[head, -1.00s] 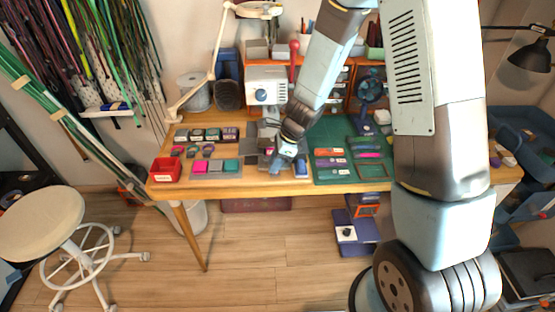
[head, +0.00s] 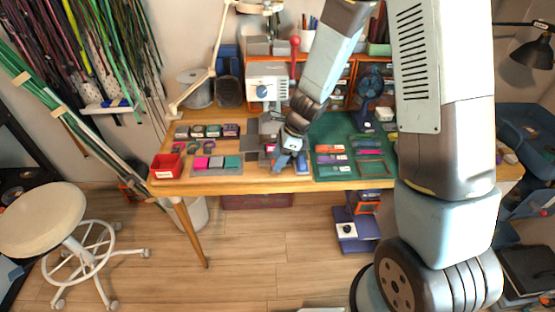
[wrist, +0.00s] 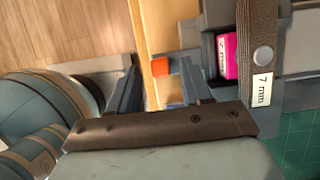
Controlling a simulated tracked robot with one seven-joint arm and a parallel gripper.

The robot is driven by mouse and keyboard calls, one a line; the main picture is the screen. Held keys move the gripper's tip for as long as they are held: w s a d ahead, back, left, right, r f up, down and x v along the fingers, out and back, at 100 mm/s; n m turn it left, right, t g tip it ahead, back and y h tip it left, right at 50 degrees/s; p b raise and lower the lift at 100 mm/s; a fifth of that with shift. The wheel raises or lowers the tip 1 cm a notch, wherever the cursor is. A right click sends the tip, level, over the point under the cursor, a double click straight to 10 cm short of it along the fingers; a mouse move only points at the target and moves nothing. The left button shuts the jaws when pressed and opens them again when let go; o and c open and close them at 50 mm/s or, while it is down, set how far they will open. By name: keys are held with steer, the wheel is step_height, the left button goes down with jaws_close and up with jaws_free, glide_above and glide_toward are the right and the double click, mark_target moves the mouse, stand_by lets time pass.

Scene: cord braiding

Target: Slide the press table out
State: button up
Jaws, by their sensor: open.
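The press (head: 268,88) is a pale machine with a red-knobbed lever, standing at the back of the wooden workbench. Its grey table (head: 252,150) shows below it, partly hidden by my arm. My gripper (head: 286,166) is at the bench's front edge, just right of the grey table, pointing down. In the wrist view my gripper (wrist: 162,78) is open, its two fingers on either side of a small orange block (wrist: 160,66) and a pale piece by the wooden edge. I cannot tell whether the fingers touch them. A pink block (wrist: 228,55) sits in a dark slot beyond.
A green mat (head: 330,135) with coloured pieces is on the right. A red bin (head: 167,166) stands at the left.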

steer(key=v, duration=1.2)
steer(key=shift+d+r, duration=0.15)
steer(key=shift+r, duration=0.05)
